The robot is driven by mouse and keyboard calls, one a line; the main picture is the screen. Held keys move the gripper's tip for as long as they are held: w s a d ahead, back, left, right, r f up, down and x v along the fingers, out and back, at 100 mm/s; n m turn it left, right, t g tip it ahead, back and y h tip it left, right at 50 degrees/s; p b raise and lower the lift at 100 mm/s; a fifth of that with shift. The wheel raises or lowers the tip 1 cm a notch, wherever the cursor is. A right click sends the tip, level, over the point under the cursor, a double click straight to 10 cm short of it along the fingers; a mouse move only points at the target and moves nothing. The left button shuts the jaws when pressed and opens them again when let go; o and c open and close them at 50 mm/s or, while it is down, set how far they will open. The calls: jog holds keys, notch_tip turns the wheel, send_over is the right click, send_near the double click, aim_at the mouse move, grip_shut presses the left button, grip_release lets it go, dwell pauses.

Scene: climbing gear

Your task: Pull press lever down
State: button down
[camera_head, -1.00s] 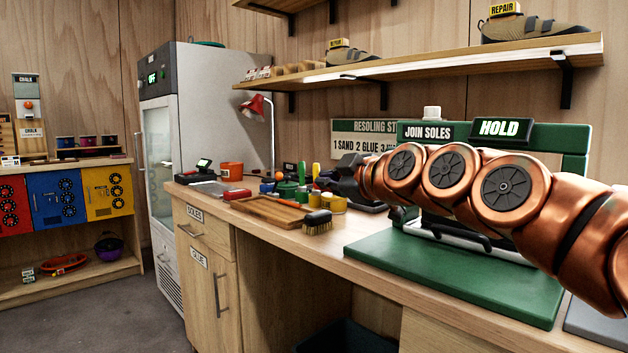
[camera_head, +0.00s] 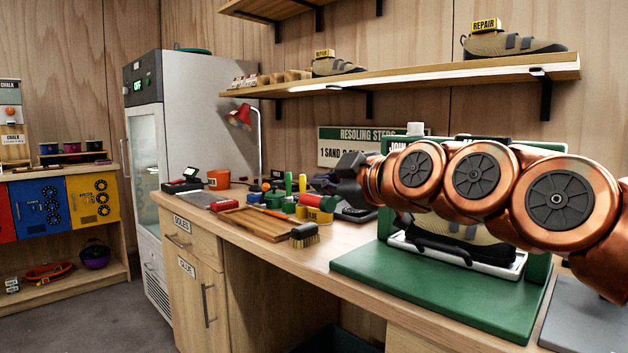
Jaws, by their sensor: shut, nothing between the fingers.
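The green press stands on the workbench at the right, with its flat green base (camera_head: 430,295) in front and its upright frame (camera_head: 545,150) behind my arm. A tan shoe (camera_head: 470,246) with dark straps sits in the press on a white plate (camera_head: 505,268). I cannot make out the press lever; my copper arm crosses the press and covers much of its upper part. My dark gripper (camera_head: 345,185) is at the arm's far end, left of the press, above the bench tools. It is shut and empty, and its fingertips are small and hard to make out.
A wooden tray (camera_head: 258,226), a brush (camera_head: 304,236) and several coloured bottles and jars lie left of the press. A shelf (camera_head: 420,78) with shoes runs above. A grey mat (camera_head: 590,315) lies to the right. A fridge (camera_head: 200,120) stands at the back left.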

jog(key=shift+v, duration=1.75)
jog(key=shift+p, duration=0.4)
